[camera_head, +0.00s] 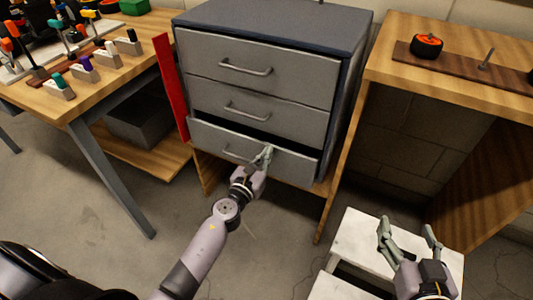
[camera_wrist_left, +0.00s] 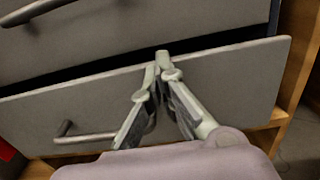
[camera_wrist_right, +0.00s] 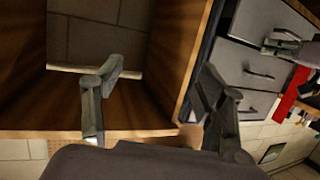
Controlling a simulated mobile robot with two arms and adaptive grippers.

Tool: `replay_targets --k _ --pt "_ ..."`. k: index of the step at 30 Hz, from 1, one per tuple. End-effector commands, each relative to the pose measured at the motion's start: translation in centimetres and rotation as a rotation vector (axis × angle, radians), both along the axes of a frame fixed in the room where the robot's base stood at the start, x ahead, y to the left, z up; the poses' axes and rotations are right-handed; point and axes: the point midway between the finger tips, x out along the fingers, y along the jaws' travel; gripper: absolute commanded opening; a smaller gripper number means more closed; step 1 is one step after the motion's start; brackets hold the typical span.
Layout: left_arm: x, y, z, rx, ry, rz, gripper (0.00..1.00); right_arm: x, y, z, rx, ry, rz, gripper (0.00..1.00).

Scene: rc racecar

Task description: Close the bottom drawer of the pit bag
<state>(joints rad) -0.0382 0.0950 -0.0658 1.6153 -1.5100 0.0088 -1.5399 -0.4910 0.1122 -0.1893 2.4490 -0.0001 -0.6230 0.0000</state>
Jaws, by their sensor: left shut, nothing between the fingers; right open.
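The pit bag (camera_head: 345,85) is a grey cabinet with a dark blue top and several drawers, each with a bar handle. Its bottom drawer (camera_head: 208,136) is pulled out a little, with a dark gap above its front panel. The drawer front also fills the left wrist view (camera_wrist_left: 235,82), with its handle (camera_wrist_left: 80,136) at the lower left. My left gripper (camera_head: 267,150) is shut and empty, its fingertips at the upper part of the drawer front; I cannot tell whether they touch. My right gripper (camera_head: 408,222) is open and empty above a white step stool.
The white stool (camera_head: 365,228) stands at the lower right. A wooden bench (camera_head: 460,80) is right of the cabinet. A workbench (camera_head: 115,85) with tools is at the left, and a red panel (camera_head: 170,85) stands beside the cabinet. The floor in front is clear.

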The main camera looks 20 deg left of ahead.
Motion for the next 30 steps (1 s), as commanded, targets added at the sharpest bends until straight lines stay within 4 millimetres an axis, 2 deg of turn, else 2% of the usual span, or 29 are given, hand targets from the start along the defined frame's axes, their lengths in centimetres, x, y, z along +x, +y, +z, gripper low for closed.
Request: replay_targets --k 10,17,30 --pt "0.2 0.0 0.0 0.0 -0.001 0.0 0.0 0.0 0.0 0.0 0.0 -0.001 0.0 0.65" --pt "2.6 -0.2 0.1 0.0 -0.002 -0.001 0.0 0.2 0.1 0.6 0.009 -0.038 0.001 0.65" --pt "2.6 0.1 0.0 0.001 0.0 0.0 0.0 0.3 0.2 0.9 0.013 -0.05 0.003 0.65"
